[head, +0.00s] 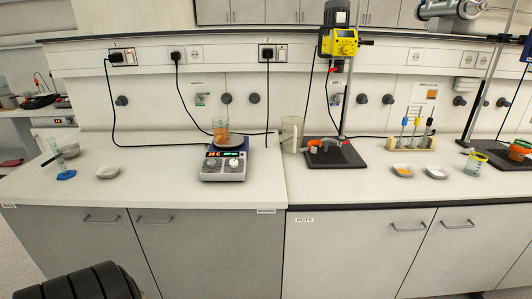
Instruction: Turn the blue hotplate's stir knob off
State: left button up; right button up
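The blue hotplate (224,163) stands on the left bench near its right end. Its pale front panel faces me, with a lit red readout and a lit green readout along the upper part. Knobs sit low on the panel, too small for me to read their settings. A glass beaker (221,131) with orange contents stands on the hotplate's round top. Neither of my grippers is in view, and nothing touches the hotplate's front.
A clear jug (291,135) stands right of the hotplate, and a yellow overhead stirrer (340,44) hangs on a stand beyond it. A white dish (108,172) lies to the left. Black cables hang behind. Bench space in front of the hotplate is clear.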

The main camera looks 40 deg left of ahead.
aim_at(234, 163)
jog(key=u, duration=0.3)
jog(key=i, duration=0.7)
jog(key=u, duration=0.6)
